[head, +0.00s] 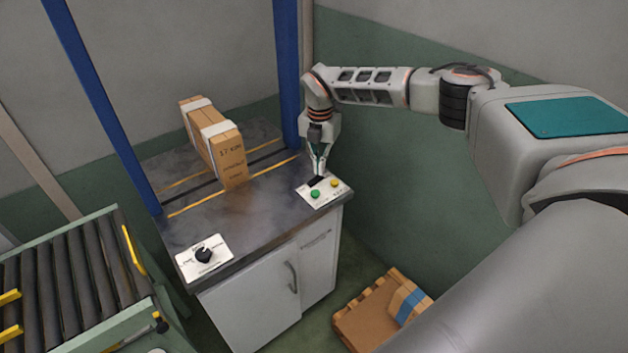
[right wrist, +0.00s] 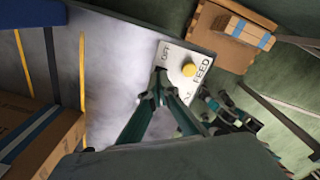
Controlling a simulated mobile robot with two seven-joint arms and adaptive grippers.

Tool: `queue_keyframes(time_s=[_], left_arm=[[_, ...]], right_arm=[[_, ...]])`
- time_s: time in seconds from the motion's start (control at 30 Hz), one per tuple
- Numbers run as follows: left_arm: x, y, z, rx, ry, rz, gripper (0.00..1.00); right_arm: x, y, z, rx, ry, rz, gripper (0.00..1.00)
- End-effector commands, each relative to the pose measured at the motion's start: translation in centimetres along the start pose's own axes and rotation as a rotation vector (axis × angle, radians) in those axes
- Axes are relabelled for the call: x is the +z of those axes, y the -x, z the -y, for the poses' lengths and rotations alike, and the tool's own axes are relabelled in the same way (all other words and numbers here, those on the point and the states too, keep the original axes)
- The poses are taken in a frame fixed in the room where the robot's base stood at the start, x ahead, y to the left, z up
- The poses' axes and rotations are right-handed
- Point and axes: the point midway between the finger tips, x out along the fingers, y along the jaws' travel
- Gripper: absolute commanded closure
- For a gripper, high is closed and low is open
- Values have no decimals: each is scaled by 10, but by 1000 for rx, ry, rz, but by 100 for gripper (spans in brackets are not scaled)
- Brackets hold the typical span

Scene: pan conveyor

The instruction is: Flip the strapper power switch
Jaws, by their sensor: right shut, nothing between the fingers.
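The strapper (head: 240,215) is a cabinet with a dark worn top and blue uprights. A small white control panel (head: 327,197) sits at its right corner, with a green button (head: 315,194) and a yellow button (head: 335,183). The panel (right wrist: 171,58) also shows in the right wrist view, with the words OFF and FEED. A black switch part (head: 315,182) shows at the panel's far left, mostly hidden by my right gripper (head: 318,176). The right gripper is shut and empty, fingertips down at the switch; I cannot tell whether they touch. My left gripper is not in view.
A strapped cardboard box (head: 216,146) stands on the strapper top. A white plate with a black knob (head: 204,255) is at the front left corner. A roller conveyor (head: 65,280) is at left. A pallet with cardboard (head: 375,315) lies on the floor at right.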

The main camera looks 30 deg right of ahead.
Motion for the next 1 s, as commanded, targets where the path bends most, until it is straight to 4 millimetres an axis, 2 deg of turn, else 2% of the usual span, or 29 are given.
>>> queue_keyframes(time_s=[1.0], left_arm=[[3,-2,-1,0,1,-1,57]], right_arm=[[0,-14,0,0,0,0,100]])
